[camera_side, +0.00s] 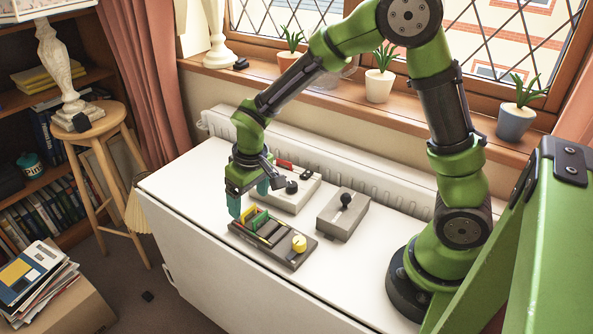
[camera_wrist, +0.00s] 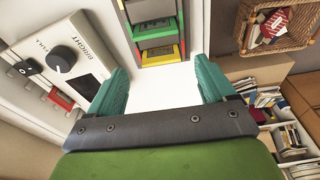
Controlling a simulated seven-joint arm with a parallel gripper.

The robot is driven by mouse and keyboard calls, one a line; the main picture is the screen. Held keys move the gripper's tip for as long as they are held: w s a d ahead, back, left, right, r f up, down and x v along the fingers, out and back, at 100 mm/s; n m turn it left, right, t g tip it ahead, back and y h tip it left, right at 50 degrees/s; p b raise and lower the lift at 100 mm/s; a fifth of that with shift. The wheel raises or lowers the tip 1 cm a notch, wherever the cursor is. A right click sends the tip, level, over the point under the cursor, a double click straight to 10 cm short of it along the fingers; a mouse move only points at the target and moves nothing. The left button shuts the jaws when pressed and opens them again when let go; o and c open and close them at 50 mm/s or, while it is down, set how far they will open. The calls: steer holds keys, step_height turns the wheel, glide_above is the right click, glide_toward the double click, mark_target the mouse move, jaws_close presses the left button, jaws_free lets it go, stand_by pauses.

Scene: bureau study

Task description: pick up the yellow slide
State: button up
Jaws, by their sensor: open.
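The yellow slide (camera_wrist: 161,57) stands in a dark slotted rack, closest to my gripper in the wrist view; it shows small at the rack's left end in the side view (camera_side: 247,213). A green slide (camera_wrist: 156,33) stands just beyond it, also seen in the side view (camera_side: 259,221). The rack (camera_side: 273,253) lies on the white table and has a yellow knob (camera_side: 299,243) at its right end. My gripper (camera_side: 249,197) points down by the rack's left end. Its teal fingers are apart with nothing between them in the wrist view (camera_wrist: 163,76). The yellow slide appears beyond the fingertips.
A pale box with a black knob and red switch (camera_side: 285,190) sits behind the rack, at left in the wrist view (camera_wrist: 68,65). A grey box with a black ball-topped lever (camera_side: 343,215) stands right of it. The table (camera_side: 200,200) is clear at the left.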

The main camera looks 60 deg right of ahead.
mark_target(249, 209)
steer(key=f, duration=0.3)
steer(key=shift+w+f, duration=0.1)
steer(key=shift+w, duration=0.1)
steer(key=shift+c, duration=0.3)
steer(key=c, duration=1)
